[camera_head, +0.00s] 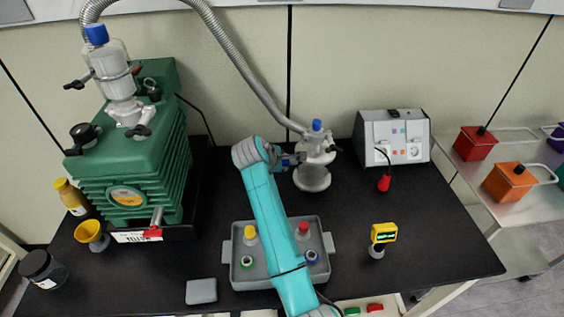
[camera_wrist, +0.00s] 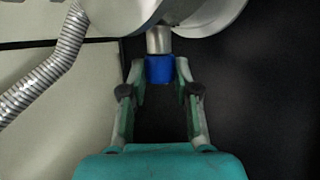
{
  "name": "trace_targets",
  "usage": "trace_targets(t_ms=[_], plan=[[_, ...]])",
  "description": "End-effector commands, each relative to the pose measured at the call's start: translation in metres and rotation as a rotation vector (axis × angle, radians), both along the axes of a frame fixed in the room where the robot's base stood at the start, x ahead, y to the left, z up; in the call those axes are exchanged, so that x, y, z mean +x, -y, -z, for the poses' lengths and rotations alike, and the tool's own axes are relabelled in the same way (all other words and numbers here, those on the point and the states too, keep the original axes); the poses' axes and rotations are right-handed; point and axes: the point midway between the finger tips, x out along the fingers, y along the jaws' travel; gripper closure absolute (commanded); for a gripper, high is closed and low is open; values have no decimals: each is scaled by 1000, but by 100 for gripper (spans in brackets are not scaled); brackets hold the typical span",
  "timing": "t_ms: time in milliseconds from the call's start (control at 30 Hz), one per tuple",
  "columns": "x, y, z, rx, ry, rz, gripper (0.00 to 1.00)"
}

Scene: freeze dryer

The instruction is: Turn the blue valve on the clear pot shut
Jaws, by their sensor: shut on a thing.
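The clear pot (camera_head: 312,178) stands on the black bench right of centre, with a hose joined to it and a blue cap (camera_head: 316,125) on top. My gripper (camera_head: 296,159) reaches its left side from the front. In the wrist view, the blue valve (camera_wrist: 159,69) sits at the end of a short metal stem (camera_wrist: 159,40). The fingertips of my gripper (camera_wrist: 160,72) are closed on the valve, one on each side. The pot's body shows only in part at the top of the wrist view.
A ribbed metal hose (camera_head: 235,60) arches from the green pump (camera_head: 125,190) to the pot. A grey socket box (camera_head: 393,138) stands to the right. A grey tray (camera_head: 241,278) with small bottles lies under my arm. A yellow gauge (camera_head: 384,233) stands front right, with clear bench around it.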

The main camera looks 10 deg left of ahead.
Motion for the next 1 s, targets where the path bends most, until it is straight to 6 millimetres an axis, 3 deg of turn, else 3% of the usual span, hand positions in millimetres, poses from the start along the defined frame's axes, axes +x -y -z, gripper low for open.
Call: trace_targets(t_ms=[500,1000], plan=[[6,-2,-4,-103,-358,0,100],[9,-2,-4,-157,-545,1,100]])
